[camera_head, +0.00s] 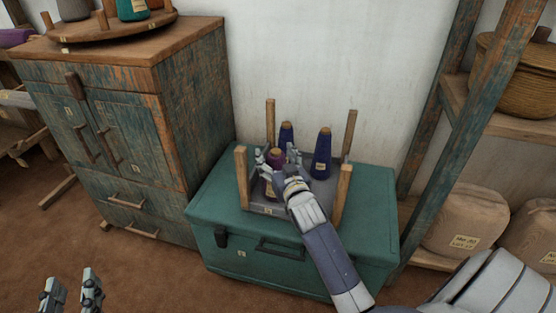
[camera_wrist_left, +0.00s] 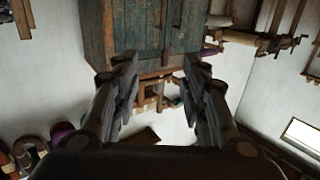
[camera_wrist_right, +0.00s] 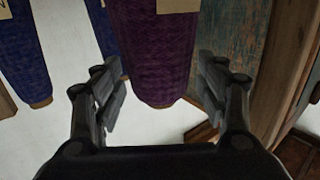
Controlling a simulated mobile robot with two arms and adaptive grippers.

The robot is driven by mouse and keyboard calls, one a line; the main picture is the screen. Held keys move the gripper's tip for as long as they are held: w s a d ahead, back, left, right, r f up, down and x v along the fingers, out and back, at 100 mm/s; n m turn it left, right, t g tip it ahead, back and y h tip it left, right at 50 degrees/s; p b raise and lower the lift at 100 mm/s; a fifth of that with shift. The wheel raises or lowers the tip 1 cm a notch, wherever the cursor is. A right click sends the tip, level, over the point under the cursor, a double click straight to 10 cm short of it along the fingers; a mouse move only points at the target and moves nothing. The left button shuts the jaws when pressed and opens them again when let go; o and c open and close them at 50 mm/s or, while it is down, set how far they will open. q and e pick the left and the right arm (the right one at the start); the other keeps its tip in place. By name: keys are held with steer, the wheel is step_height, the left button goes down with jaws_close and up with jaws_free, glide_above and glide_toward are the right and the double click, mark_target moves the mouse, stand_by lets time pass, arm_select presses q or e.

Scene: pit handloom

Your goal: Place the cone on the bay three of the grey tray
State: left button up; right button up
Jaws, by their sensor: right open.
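A purple cone (camera_head: 268,190) stands in the near left part of the grey tray (camera_head: 323,200). In the right wrist view the purple cone (camera_wrist_right: 157,50) lies between the fingers, with gaps on both sides. My right gripper (camera_head: 277,160) is open around the cone's upper part, and its hand hides part of the cone. Two blue cones stand in the tray, one at the back (camera_head: 286,136) and one at the right (camera_head: 321,155). My left gripper (camera_head: 71,282) is open and empty at the lower left, away from the tray; its left wrist view (camera_wrist_left: 160,95) shows nothing between the fingers.
Wooden posts (camera_head: 242,178) rise at the tray's corners. The tray sits on a green chest (camera_head: 222,198). A worn cabinet (camera_head: 170,120) stands left, with a round wooden rack (camera_head: 110,24) on top. A shelf post (camera_head: 440,100) and wrapped bundles (camera_head: 466,222) are at right.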

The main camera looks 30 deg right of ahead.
steer(key=shift+s+r, duration=0.1)
steer(key=p+v, duration=0.3)
steer(key=v, duration=0.8)
arm_select(q)
steer(key=s+a+f+g+y, duration=0.2)
steer(key=s+f+g, duration=0.4)
steer(key=f, duration=0.5)
steer(key=shift+a+g, duration=0.5)
steer(key=shift+a, duration=0.1)
arm_select(e)
steer(key=s+a+f+n+g+y, duration=0.2)
steer(key=s+a, duration=0.3)
steer(key=a, duration=0.4)
steer(key=s+a+f+n+g+y, duration=0.3)
steer(key=s+a, duration=0.3)
steer(key=a, duration=0.3)
steer(key=shift+s+f+n+g+y, duration=0.15)
steer(key=shift+f+n+g+y, duration=0.15)
steer(key=shift+f+g+y, duration=0.55)
arm_select(q)
steer(key=shift+d+f, duration=0.1)
